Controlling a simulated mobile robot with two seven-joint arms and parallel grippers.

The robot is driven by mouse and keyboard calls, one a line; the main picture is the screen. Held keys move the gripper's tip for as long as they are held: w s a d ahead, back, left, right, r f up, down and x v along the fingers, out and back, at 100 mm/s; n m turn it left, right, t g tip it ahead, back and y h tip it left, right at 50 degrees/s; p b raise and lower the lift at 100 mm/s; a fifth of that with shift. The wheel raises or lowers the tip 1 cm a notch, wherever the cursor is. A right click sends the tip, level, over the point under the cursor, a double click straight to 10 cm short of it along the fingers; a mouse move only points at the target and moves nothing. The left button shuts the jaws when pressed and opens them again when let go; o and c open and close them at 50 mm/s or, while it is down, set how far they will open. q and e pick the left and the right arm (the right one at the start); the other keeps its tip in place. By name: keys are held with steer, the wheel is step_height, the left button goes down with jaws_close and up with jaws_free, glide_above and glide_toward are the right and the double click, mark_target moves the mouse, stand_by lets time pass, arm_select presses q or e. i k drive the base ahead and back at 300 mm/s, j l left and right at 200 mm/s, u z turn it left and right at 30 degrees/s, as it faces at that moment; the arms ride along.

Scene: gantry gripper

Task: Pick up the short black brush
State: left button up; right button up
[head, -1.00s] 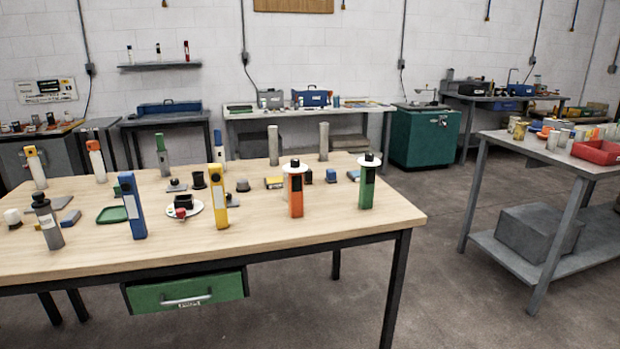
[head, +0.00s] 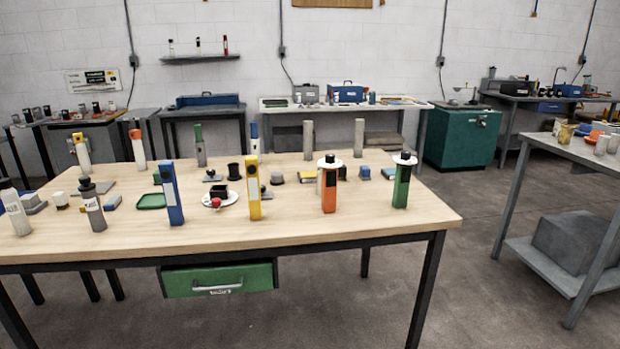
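I cannot make out a short black brush for certain. Small dark items stand on the wooden table (head: 330,233): a black cylinder (head: 234,171) at the middle, a black block (head: 219,192) on a white plate, and a low dark round piece (head: 277,178). A grey bottle with a black top (head: 92,206) stands at the front left. Neither of my grippers shows in the head view.
Tall blue (head: 171,193), yellow (head: 253,190), orange (head: 329,187) and green (head: 401,183) blocks stand along the table's front. A green drawer (head: 218,278) hangs below. A grey side table (head: 560,150) is at the right, with open floor between.

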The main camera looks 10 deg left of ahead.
mark_target(342, 169)
steer(key=u, duration=0.45)
steer(key=i+l+u, duration=0.1)
steer(key=u, duration=0.3)
steer(key=l+u, duration=0.45)
steer(key=u, duration=0.3)
steer(key=l+u, duration=0.5)
steer(key=l, duration=0.45)
